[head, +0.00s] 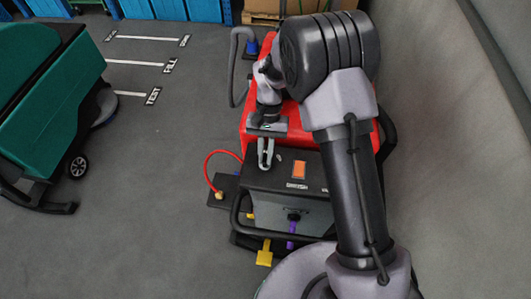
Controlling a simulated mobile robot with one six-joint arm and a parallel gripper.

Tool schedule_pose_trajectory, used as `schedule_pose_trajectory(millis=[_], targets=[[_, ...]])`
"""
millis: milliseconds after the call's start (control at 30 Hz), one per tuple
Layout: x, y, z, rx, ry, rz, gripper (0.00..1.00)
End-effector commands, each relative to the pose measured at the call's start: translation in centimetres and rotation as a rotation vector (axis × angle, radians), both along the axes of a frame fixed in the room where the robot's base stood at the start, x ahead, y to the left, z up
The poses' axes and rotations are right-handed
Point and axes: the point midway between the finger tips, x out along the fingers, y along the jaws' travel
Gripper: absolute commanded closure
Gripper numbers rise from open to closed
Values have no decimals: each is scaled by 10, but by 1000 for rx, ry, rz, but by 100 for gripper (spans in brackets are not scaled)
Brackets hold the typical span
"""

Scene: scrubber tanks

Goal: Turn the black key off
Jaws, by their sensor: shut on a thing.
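The red scrubber machine (252,125) has a dark control panel (262,180) on its near side. My gripper (265,165) points down at the left back part of this panel. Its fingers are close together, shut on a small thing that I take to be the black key. The key itself is hidden between the fingertips, so I cannot tell which way it is turned. An orange switch (299,169) sits on the panel just right of the fingers, above the lettering "BRUSH".
A red hose (218,154) loops out at the panel's left. A purple part (291,236) and a yellow pedal (264,253) are below it. A black bar frames the machine. A green machine (45,95) stands left; a grey wall (450,140) is right. Floor between the machines is clear.

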Motion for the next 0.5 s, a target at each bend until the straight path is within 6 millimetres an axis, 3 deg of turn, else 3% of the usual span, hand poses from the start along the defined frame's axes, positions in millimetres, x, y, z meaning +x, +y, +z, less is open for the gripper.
schedule_pose_trajectory(millis=[367,400,500], targets=[[1,0,1,0,-2,6,100],[1,0,1,1,-2,6,86],[1,0,1,0,-2,6,67]])
